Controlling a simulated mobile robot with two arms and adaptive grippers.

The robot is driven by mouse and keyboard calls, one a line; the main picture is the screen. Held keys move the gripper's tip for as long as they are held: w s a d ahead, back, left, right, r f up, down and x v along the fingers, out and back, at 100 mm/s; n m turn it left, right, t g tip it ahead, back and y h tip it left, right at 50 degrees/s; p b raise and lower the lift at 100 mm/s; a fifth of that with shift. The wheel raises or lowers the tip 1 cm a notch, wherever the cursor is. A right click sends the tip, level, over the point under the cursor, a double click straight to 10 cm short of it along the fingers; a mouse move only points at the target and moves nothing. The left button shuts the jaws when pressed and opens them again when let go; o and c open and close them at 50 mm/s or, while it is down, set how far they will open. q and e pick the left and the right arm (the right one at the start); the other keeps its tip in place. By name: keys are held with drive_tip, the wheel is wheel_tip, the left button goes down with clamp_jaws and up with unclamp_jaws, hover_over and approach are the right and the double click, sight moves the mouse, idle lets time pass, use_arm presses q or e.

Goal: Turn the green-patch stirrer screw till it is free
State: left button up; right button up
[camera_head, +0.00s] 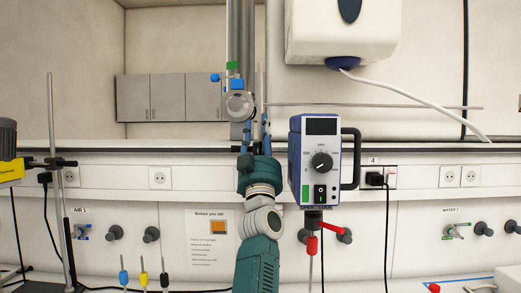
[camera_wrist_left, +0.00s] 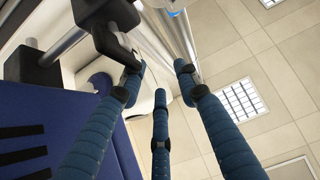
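The stirrer (camera_head: 320,160) has a blue-edged case, a white front with a black dial and a black handle at its right. A green patch (camera_head: 232,66) shows on the clamp fittings left of it, near a blue knob (camera_head: 215,78). A round silver screw part (camera_head: 238,104) sits just below. My left gripper (camera_head: 250,125) points up from below, beside the stirrer's left side. In the left wrist view its three blue fingers (camera_wrist_left: 158,85) are spread, with a dark clamp part (camera_wrist_left: 118,42) by the left fingertip. Contact cannot be told. My right gripper is not in view.
A thin metal rod (camera_head: 420,107) runs across behind the stirrer. A white dispenser (camera_head: 340,30) hangs above with a cable. A thin stand rod (camera_head: 55,160) rises at the left.

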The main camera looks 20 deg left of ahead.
use_arm(q)
drive_tip(key=shift+w+r, duration=0.1)
drive_tip(key=shift+r, duration=1.2)
